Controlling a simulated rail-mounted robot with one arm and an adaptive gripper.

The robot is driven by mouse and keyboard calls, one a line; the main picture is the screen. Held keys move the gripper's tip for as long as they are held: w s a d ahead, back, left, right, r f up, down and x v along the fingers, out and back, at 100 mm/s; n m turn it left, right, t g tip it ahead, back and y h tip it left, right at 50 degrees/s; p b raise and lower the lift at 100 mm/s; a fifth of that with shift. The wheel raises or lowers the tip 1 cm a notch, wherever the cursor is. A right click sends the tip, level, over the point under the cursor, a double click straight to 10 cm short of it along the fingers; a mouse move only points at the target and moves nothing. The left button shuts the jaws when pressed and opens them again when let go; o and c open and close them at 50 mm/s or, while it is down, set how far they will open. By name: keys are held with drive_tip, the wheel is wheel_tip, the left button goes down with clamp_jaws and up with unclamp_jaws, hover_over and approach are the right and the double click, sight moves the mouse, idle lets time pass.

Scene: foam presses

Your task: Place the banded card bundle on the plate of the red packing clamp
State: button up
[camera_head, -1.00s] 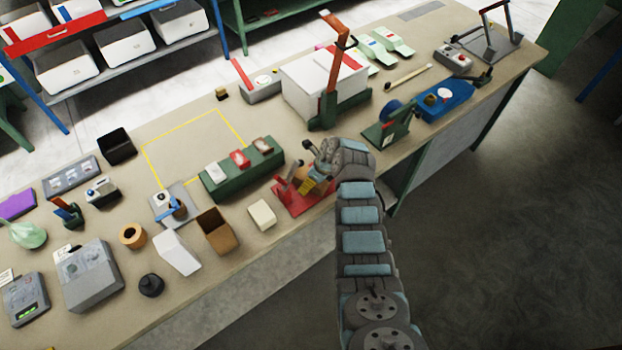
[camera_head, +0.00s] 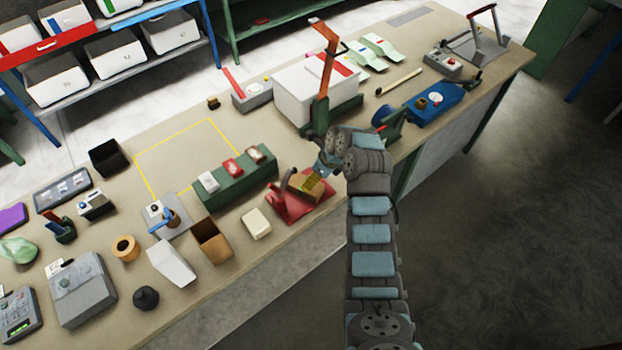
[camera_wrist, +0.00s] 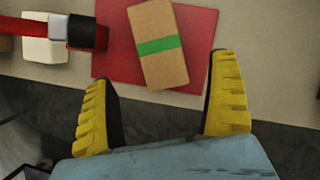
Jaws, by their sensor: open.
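In the head view the bundle (camera_head: 300,186) rests on the red packing clamp (camera_head: 285,212). The clamp's red arm with a black pad (camera_wrist: 88,32) is at the upper left of the wrist view, not over the bundle. My gripper (camera_wrist: 163,72) is open with its yellow fingers apart and nothing between them. The bundle lies beyond the fingertips. In the head view my wrist partly hides the fingers.
A cream block (camera_head: 256,222) lies left of the clamp. A green rack (camera_head: 235,180) with several small packs stands behind. A large white box (camera_head: 310,88) with an upright orange lever (camera_head: 325,70) is behind my wrist. The table's front edge is close.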

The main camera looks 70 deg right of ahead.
drive_tip(key=shift+v, duration=1.2)
